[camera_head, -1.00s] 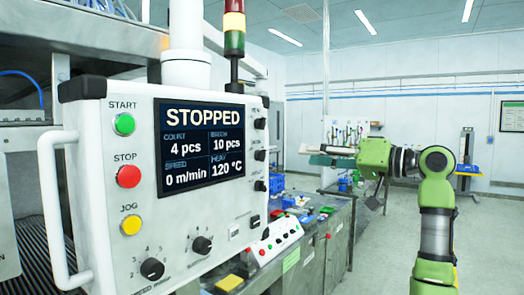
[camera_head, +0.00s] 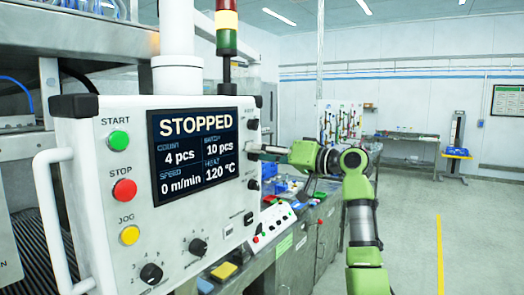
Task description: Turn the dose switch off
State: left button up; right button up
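The white control panel (camera_head: 185,215) fills the left half of the view, and its screen (camera_head: 195,153) reads STOPPED. Along its right edge is a column of small black switches: an upper one (camera_head: 252,124) and a lower one (camera_head: 253,184) show. The labels beside them are too small to read, so I cannot tell which is the dose switch. My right gripper (camera_head: 257,150) reaches in from the right, its tips at the panel's right edge between these two switches. The tips cover the spot there. Contact and finger opening cannot be made out. My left gripper is out of view.
The panel also has a green START button (camera_head: 119,140), a red STOP button (camera_head: 124,190), a yellow JOG button (camera_head: 129,235) and black knobs (camera_head: 198,247) along the bottom. A bench (camera_head: 300,250) stands behind my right arm. Open floor (camera_head: 465,235) lies at the right.

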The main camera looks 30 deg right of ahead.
grip_shut()
jog(key=shift+s+a+r+n+b, duration=0.15)
jog(key=shift+n+b, duration=0.65)
jog(key=shift+n, duration=1.15)
jog(key=shift+a+f+n+b, duration=0.15)
jog(key=shift+n+b, duration=0.7)
jog(key=shift+n, duration=1.15)
jog(key=shift+s+a+r+n+b, duration=0.15)
jog(key=shift+n+b, duration=0.65)
jog(key=shift+n, duration=1.15)
